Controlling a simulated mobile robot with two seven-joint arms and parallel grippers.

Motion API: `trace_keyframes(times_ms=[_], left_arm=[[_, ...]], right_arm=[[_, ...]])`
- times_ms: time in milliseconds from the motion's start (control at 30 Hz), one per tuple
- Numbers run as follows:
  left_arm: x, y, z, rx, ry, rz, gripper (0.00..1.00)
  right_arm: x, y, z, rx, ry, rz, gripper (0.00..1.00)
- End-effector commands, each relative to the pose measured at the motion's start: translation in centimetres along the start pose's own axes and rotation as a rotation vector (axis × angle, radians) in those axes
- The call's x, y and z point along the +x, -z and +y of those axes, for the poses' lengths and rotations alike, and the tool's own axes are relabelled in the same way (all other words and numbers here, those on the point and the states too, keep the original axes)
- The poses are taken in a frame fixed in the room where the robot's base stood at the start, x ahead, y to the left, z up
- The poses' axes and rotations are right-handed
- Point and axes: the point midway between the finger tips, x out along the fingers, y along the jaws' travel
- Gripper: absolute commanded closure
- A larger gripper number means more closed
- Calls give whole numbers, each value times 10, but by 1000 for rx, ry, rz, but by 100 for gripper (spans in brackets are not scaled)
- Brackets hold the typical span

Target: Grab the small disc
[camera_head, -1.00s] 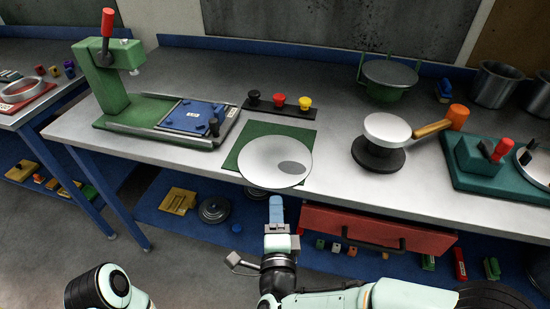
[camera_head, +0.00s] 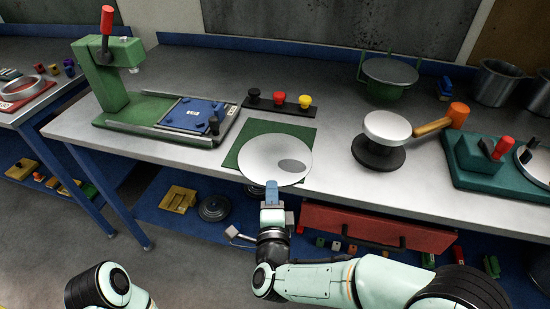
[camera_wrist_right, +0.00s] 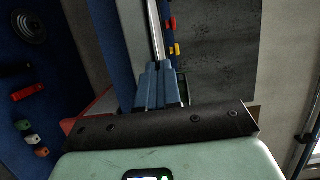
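A pale round silver disc (camera_head: 262,153) with a darker oval patch lies over the green mat (camera_head: 303,135), at the front edge of the bench. My right gripper (camera_head: 272,186) is at its near rim, its blue fingertips overlapping the rim. In the right wrist view the blue fingers (camera_wrist_right: 160,86) are close together, with a thin bright metal edge (camera_wrist_right: 154,28) beyond their tips. My left gripper is out of view; only part of my left arm shows at the bottom left.
A green press (camera_head: 112,88) with a blue plate stands at left. Black, red and yellow knobs (camera_head: 279,100) sit behind the mat. A red drawer (camera_head: 375,226) hangs below the bench, beside my right arm.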

Motion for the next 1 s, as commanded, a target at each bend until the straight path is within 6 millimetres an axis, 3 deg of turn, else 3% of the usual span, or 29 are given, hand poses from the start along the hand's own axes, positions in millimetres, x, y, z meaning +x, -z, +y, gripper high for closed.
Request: trace_keyframes(times_ms=[200,367,633,800,1000], left_arm=[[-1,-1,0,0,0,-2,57],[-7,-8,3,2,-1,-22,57],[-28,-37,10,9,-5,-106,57],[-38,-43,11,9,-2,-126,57],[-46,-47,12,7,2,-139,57]], right_arm=[[0,0,-4,1,2,0,100],[0,0,-26,4,5,1,100],[-1,0,-102,7,8,0,100],[0,0,-148,5,8,1,100],[0,0,-185,2,4,0,100]])
